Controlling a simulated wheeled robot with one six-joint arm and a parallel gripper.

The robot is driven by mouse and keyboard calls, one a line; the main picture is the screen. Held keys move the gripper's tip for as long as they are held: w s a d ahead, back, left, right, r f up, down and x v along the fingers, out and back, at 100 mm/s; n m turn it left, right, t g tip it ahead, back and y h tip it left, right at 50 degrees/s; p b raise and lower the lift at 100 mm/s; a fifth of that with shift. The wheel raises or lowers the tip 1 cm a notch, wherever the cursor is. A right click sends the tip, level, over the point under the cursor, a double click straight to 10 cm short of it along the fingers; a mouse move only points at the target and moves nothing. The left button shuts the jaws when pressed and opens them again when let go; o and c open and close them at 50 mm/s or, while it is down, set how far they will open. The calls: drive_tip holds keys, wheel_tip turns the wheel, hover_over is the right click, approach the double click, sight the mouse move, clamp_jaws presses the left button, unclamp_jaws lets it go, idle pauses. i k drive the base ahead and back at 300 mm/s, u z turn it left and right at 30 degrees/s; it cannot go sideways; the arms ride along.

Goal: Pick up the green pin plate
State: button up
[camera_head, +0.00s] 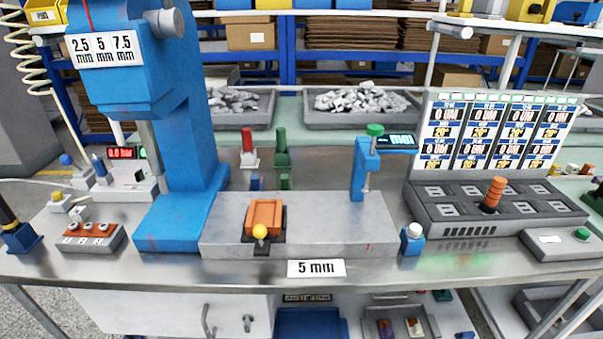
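A green upright piece on a green base (282,150) stands on the metal table behind the grey block, right of centre-left. It looks like the green pin plate, though its details are small. A smaller green piece (286,181) stands just in front of it, partly hidden by the grey block's back edge. A red upright piece on a pale base (249,150) stands to its left. A small blue piece (257,183) is in front of the red one. My gripper does not show in this view.
A large blue press (185,150) stands to the left. The grey block (330,222) carries an orange part and a blue clamp (364,168) with a green knob. A display panel (495,130) stands on the right. Grey bins (362,117) lie behind.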

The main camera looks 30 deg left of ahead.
sight(285, 183)
drive_tip(key=u, duration=0.3)
drive_tip(key=i, duration=0.8)
drive_tip(key=u, duration=0.9)
drive_tip(key=i, duration=0.5)
drive_tip(key=u, duration=0.4)
